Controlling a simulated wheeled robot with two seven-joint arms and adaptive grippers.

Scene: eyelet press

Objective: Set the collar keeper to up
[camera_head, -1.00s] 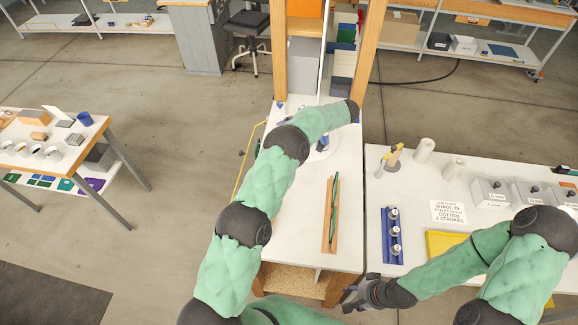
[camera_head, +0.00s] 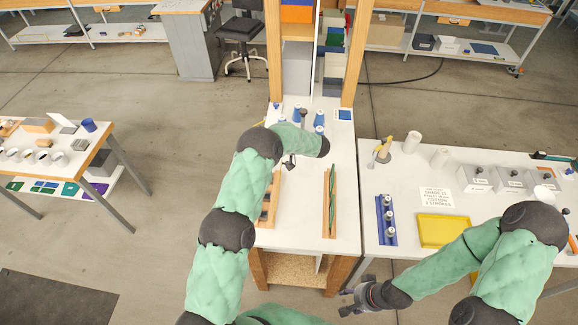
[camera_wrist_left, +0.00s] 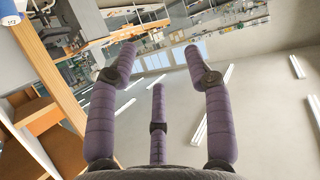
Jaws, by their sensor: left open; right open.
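I cannot make out the collar keeper in either view. My left arm reaches over the narrow white bench (camera_head: 295,240), and its wrist hides part of the bench's far half. In the left wrist view my left gripper (camera_wrist_left: 160,62) has its three purple fingers spread, with nothing between them. They point toward open room and distant shelving. A dark upright piece (camera_head: 303,117) stands just beyond the left wrist, and I cannot tell what it is. My right gripper (camera_head: 354,302) is open and empty, low in front of the right table.
Several blue-and-white pieces (camera_head: 319,117) stand at the bench's far end, before a wooden-posted shelf (camera_head: 354,50). A wooden tray (camera_head: 329,215) with a green strip lies on the bench. The right table holds a blue rack (camera_head: 386,232), a yellow tray (camera_head: 443,245) and grey boxes (camera_head: 474,177).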

